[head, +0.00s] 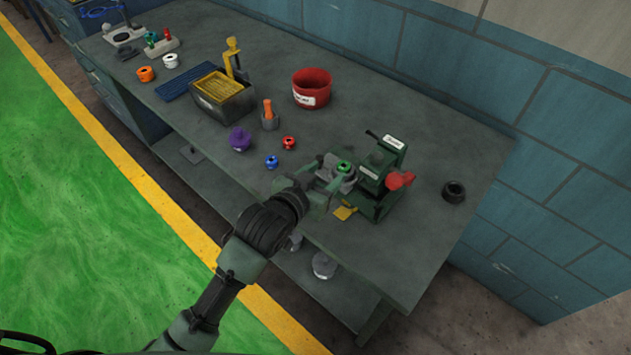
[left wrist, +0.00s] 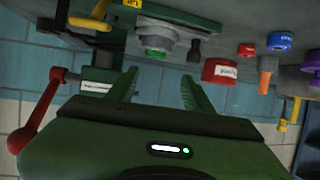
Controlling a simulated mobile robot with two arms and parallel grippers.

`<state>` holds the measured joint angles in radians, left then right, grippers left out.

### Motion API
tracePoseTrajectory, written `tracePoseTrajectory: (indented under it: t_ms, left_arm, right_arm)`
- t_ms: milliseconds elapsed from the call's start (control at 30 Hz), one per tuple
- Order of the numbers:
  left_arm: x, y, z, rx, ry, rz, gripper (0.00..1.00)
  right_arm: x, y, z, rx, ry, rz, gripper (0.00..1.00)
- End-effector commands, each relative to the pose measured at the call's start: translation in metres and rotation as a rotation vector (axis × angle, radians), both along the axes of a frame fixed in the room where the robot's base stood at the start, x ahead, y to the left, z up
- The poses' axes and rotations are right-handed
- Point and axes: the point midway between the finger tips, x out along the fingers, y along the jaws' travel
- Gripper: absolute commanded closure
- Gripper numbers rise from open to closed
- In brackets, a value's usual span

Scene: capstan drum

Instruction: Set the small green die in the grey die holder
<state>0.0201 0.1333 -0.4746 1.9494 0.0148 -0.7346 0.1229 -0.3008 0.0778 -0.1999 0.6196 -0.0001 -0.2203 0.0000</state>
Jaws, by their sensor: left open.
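The small green die (head: 344,167) is a green ring on top of a grey, stepped round piece (head: 349,182), which looks like the die holder, beside the green machine (head: 377,180). In the left wrist view the green die (left wrist: 155,55) shows at the end of the grey round piece (left wrist: 155,36). My left gripper (head: 320,185) is at the near left side of the grey piece. In the left wrist view my left gripper (left wrist: 159,77) is open and empty, with the die beyond and between its fingertips. Whether the die is fully seated cannot be told. My right gripper is out of view.
The machine has a red knob (head: 401,180). A red die (head: 289,143), blue die (head: 271,161) and purple piece (head: 240,139) lie left of the gripper. Behind are a red bowl (head: 312,90) and a black box (head: 222,100). A black ring (head: 453,191) lies at right.

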Motion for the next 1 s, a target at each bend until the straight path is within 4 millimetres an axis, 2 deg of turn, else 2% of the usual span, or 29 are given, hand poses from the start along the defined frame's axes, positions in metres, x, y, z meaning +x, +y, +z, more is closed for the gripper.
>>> tracePoseTrajectory:
  t_ms: [100, 300, 900, 1000]
  left_arm:
    - [-0.019, 0.008, 0.008, -0.001, -0.002, -0.001, 0.48]
    - [-0.037, 0.017, 0.018, -0.002, -0.002, -0.001, 0.48]
    - [-0.04, 0.018, 0.021, -0.003, -0.004, 0.0, 0.48]
    - [-0.044, 0.023, 0.015, 0.004, 0.018, 0.009, 0.48]
  right_arm:
    - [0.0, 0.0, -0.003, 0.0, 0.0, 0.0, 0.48]
    - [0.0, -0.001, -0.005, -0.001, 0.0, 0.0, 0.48]
    - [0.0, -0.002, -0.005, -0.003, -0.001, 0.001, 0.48]
    - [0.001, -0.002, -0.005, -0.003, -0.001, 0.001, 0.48]
